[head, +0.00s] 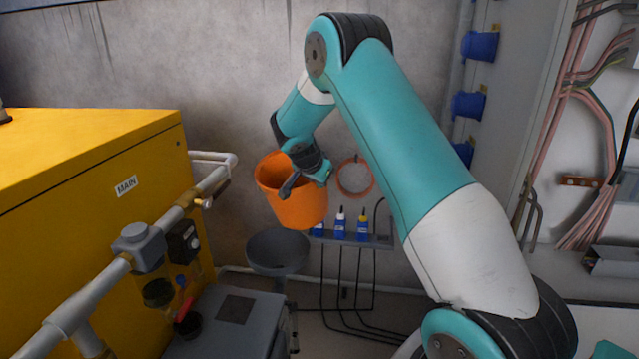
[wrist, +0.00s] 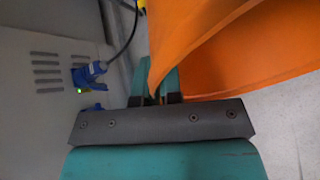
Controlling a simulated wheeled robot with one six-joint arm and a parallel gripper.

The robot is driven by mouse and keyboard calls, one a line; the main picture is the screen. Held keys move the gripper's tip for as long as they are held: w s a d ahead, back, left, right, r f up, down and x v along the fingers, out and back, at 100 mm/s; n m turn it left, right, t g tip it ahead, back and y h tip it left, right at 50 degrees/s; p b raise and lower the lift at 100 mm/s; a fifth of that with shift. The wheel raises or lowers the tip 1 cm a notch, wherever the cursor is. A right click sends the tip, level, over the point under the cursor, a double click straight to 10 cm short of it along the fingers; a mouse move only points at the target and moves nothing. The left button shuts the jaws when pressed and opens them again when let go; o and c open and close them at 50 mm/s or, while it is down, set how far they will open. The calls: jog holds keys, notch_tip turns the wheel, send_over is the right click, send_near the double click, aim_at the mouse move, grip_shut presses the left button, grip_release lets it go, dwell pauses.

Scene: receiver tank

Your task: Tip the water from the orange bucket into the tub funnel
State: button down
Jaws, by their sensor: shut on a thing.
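The orange bucket (head: 299,205) hangs from my gripper (head: 288,188) in the head view, tilted a little, with its rim toward the upper left. My gripper is shut on the bucket at its rim. The bucket's orange wall (wrist: 235,50) fills the upper right of the wrist view, and the fingers (wrist: 157,88) show beside it. A dark grey funnel (head: 278,250) sits below and slightly left of the bucket, apart from it. I cannot see any water in the bucket, and the inside of the funnel is only partly visible.
A yellow cabinet (head: 90,190) marked MAIN stands at the left with pipes and valves along its side. A grey box (head: 228,322) is low in front of it. Electrical panels are at the right.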

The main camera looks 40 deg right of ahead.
jog(key=r+h+b, duration=0.1)
jog(key=r+t+h+b, duration=0.1)
jog(key=h+b, duration=0.1)
jog(key=shift+a+r+h, duration=0.2)
jog(key=shift+a+h, duration=0.1)
jog(key=shift+a, duration=0.1)
jog(key=shift+r, duration=0.4)
jog(key=shift+s, duration=0.15)
